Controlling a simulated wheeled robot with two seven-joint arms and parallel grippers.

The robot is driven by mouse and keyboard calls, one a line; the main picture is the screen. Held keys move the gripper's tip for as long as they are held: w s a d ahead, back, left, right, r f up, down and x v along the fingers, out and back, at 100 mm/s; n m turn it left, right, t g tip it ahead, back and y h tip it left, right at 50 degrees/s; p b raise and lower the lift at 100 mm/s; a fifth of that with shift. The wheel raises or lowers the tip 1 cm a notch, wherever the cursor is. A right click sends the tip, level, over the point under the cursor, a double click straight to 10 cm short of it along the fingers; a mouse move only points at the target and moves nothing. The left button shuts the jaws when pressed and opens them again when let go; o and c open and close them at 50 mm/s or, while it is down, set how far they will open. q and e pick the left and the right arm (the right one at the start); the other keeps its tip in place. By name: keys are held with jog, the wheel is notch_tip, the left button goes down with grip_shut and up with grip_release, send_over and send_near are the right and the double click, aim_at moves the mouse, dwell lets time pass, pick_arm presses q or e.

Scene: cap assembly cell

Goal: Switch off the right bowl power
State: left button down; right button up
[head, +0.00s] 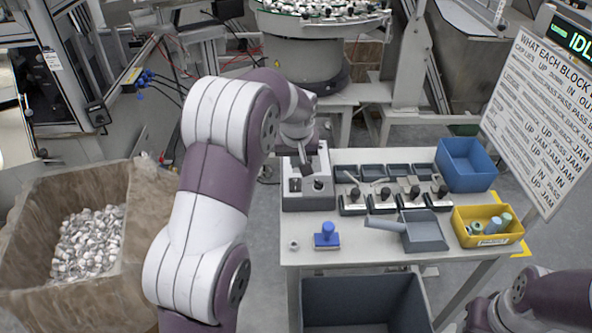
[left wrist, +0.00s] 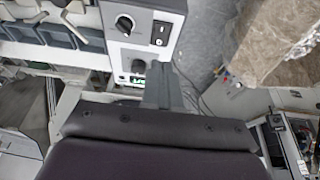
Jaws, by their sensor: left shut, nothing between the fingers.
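A grey-white control box (head: 308,199) stands at the left end of the table in the head view. In the left wrist view it shows a black rotary knob (left wrist: 125,25) and a black rocker switch (left wrist: 160,34). A second dark knob (left wrist: 138,66) and a small green-lit display (left wrist: 137,79) lie beside my fingertips. My left gripper (head: 305,168) is shut and empty over the back of the box. In the left wrist view its fingers (left wrist: 161,72) overlap the box; I cannot tell whether they touch it. My right gripper is out of view. Switch labels are unreadable.
A feeder bowl (head: 320,12) stands behind the table. Several small black-knobbed blocks (head: 380,201), a grey scoop (head: 424,232), a blue stamp (head: 327,238), a blue bin (head: 465,165) and a yellow bin (head: 487,239) occupy the table. A carton of caps (head: 130,250) stands left.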

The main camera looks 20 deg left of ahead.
pick_arm(q)
jog(key=v, duration=0.3)
jog(key=shift+r, duration=0.3)
jog(key=shift+w+a+r+b, duration=0.15)
jog(key=shift+w+b, duration=0.35)
jog(key=shift+w, duration=0.3)
